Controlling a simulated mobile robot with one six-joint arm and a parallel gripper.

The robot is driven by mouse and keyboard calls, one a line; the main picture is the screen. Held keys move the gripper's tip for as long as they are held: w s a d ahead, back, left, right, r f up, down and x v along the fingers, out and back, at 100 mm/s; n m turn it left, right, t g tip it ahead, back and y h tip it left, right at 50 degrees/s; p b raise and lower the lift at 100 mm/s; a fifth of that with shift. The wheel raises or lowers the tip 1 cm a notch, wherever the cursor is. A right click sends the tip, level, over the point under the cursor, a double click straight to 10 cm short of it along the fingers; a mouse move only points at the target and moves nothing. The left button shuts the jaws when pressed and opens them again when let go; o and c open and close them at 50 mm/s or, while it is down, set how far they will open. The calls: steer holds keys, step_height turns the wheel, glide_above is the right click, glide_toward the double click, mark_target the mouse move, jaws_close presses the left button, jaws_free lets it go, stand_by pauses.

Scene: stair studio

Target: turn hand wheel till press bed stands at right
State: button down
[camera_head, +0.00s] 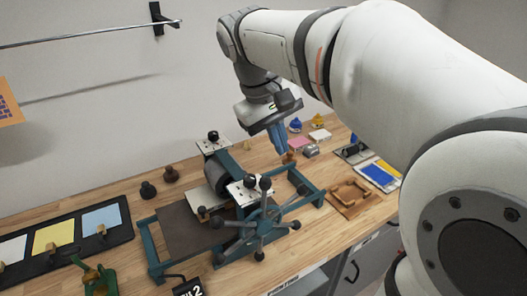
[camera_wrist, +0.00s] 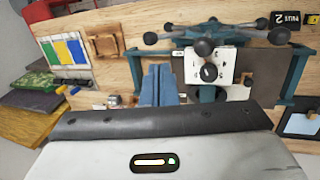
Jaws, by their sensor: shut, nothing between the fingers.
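The hand wheel (camera_head: 258,225) is teal, with several spokes ending in dark knobs, on the near side of the press. It also shows at the top of the wrist view (camera_wrist: 205,42). The press bed (camera_head: 185,232), a dark flat plate, lies at the left of the teal press frame (camera_head: 311,188). The right part of that frame is empty. The grey roller (camera_head: 217,173) stands between them. My gripper (camera_head: 283,155) has its blue fingers shut and empty, above the table behind the frame's right end. The fingers show in the wrist view (camera_wrist: 159,85), apart from the wheel.
A black tray (camera_head: 128,238) with coloured cards is at left, near a green tool (camera_head: 98,280). A wooden frame (camera_head: 352,197) and a blue and yellow sheet (camera_head: 379,175) lie at right. Small pots and blocks stand behind my gripper. A wall rail (camera_head: 90,34) is at upper left.

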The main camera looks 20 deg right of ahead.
steer(key=w+r+h, duration=0.1)
steer(key=w, duration=0.1)
glide_above(297, 223)
steer(key=w, duration=0.1)
steer(key=shift+g, duration=0.4)
steer(key=f, duration=0.8)
steer(key=a+f, duration=0.1)
steer(key=f, duration=0.3)
steer(key=shift+f+b, duration=0.15)
steer(key=shift+b, duration=0.2)
steer(key=shift+d, duration=0.15)
steer(key=shift+w+d+f+y+p, duration=0.1)
steer(key=shift+d+f+y+p, duration=0.4)
steer(key=shift+y, duration=0.2)
steer(key=shift+w+d+f+n+g+y+b, duration=0.2)
steer(key=shift+f+g+y, duration=0.55)
steer(key=shift+f+y, duration=1.75)
steer(key=shift+s+a+f+n+g+y+b, duration=0.1)
steer(key=shift+f+n+g+y+b, duration=0.45)
steer(key=shift+f+y, duration=2)
steer(key=shift+w+d+f+n+g+y+p, duration=0.15)
steer(key=shift+f+g+y, duration=1.25)
steer(key=shift+f, duration=1.8)
steer(key=shift+s+t+y, duration=0.15)
steer(key=shift+t+y, duration=0.15)
steer(key=shift+y, duration=0.15)
